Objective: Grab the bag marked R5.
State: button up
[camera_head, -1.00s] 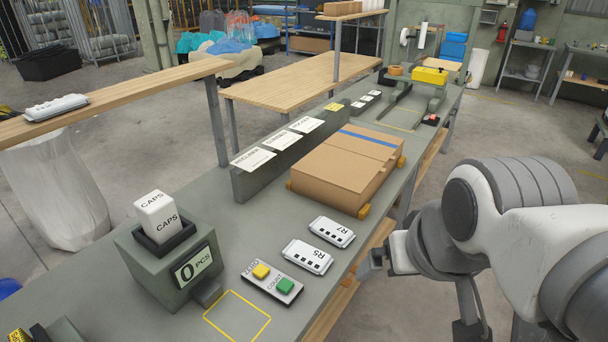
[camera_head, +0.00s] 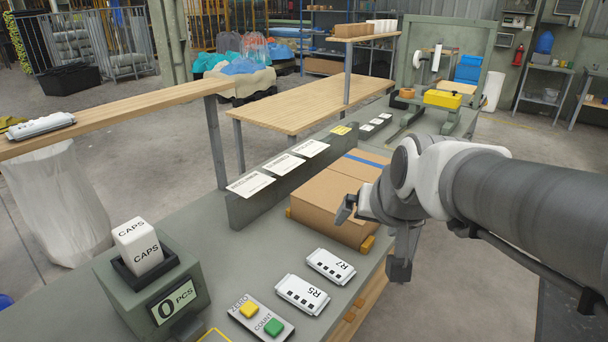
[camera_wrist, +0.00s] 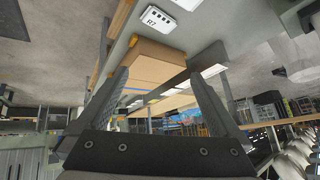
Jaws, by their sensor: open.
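The bag marked R5 (camera_head: 302,294) is a small white packet with dark squares, lying flat on the grey bench near its right edge. A similar bag marked R7 (camera_head: 330,266) lies just beyond it; in the wrist view the R7 bag (camera_wrist: 159,19) shows at the top. My gripper (camera_head: 372,238) is up beside the cardboard box, beyond and to the right of both bags. In the wrist view my gripper (camera_wrist: 160,88) has its two fingers wide apart with nothing between them.
A cardboard box (camera_head: 328,205) lies beyond the bags, with a grey label rail (camera_head: 240,207) at its left. A control plate with ZERO and COUNT buttons (camera_head: 261,318) sits nearer. A counting scale (camera_head: 146,285) holding a CAPS container (camera_head: 138,246) stands left.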

aim_at(303, 291)
jog(key=w+d+f+n+g+b, duration=0.1)
jog(key=w+d+f, duration=0.15)
jog(key=f, duration=0.65)
jog(key=w+d+f+n+g+b, duration=0.1)
jog(key=w+f+g, duration=0.15)
jog(key=f, duration=0.65)
jog(key=s+f+n+g+y+b, duration=0.1)
jog(key=s+f+n+y, duration=0.15)
jog(key=f, duration=0.55)
jog(key=s+f+n+g+y+b, duration=0.1)
jog(key=s+f+n+b, duration=0.15)
jog(key=f, duration=0.55)
jog(key=w+a+r+n+t+y+b, duration=0.2)
jog(key=w+r+n+t+y, duration=0.2)
jog(key=r+n+t+y, duration=0.25)
jog(key=shift+m+g, duration=0.35)
jog(key=shift+g, duration=0.05)
jog(key=b+x, duration=0.5)
jog(key=x, duration=1.1)
jog(key=shift+w+a+r, duration=0.1)
jog(key=shift+w+a, duration=0.15)
